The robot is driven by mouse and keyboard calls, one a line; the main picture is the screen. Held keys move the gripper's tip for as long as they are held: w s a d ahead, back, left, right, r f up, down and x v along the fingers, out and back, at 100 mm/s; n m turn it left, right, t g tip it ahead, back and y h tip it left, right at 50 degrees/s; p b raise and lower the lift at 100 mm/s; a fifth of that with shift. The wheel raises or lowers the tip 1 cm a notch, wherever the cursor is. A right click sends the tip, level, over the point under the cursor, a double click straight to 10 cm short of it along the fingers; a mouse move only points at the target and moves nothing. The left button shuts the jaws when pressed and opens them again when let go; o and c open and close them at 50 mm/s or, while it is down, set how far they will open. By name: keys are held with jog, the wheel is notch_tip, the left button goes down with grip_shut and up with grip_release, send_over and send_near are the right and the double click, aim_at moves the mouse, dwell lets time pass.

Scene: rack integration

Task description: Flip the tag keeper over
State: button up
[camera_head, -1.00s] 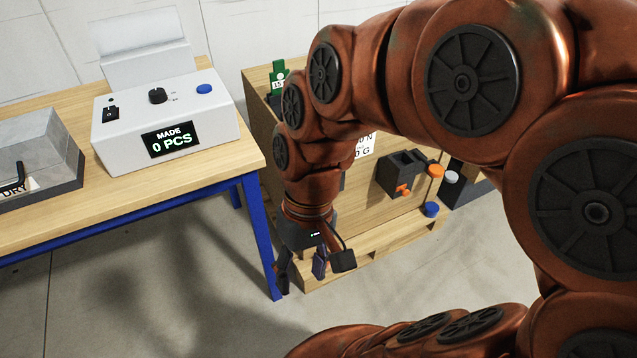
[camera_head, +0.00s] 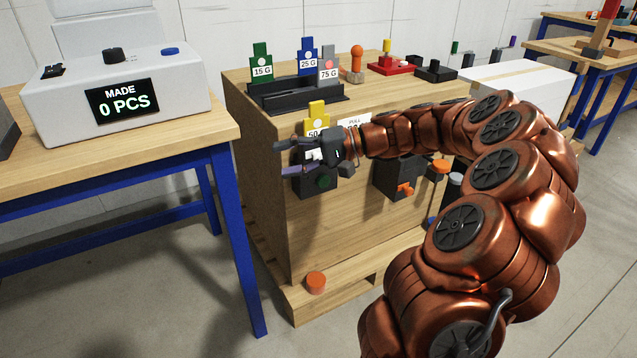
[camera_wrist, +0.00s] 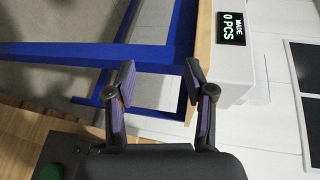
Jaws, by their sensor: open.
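My gripper (camera_head: 282,158) is open and empty in front of the wooden crate's left front corner, its fingers pointing left. I cannot tell for sure which part is the tag keeper.
The wooden crate (camera_head: 265,185) carries a black rack (camera_head: 290,100) with green, blue and grey tags. An orange cap (camera_head: 315,282) lies on the pallet ledge. A table with blue legs (camera_head: 240,260) and a "0 PCS" counter (camera_head: 125,103) stands at the left. Floor between is clear.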

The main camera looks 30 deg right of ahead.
aim_at(317, 157)
jog(key=d+f+m+t+h+b, duration=0.1)
jog(key=d+f+m+t+b, duration=0.2)
jog(key=d, duration=0.5)
jog(key=d+f+m+t+h+b, duration=0.1)
jog(key=d+f+t+b, duration=0.15)
jog(key=d+f, duration=0.45)
jog(key=shift+t, duration=0.25)
jog(key=shift+w+a+r+b, duration=0.3)
jog(key=shift+w+a+r, duration=0.15)
jog(key=shift+w, duration=0.65)
jog(key=shift+w+a+r+b, duration=0.35)
jog(key=shift+w+a, duration=0.2)
jog(key=shift+w, duration=0.55)
jog(key=shift+w+a+r+b, duration=0.35)
jog(key=shift+w+a, duration=0.15)
jog(key=shift+w, duration=0.6)
jog(key=shift+c, duration=0.2)
grip_shut()
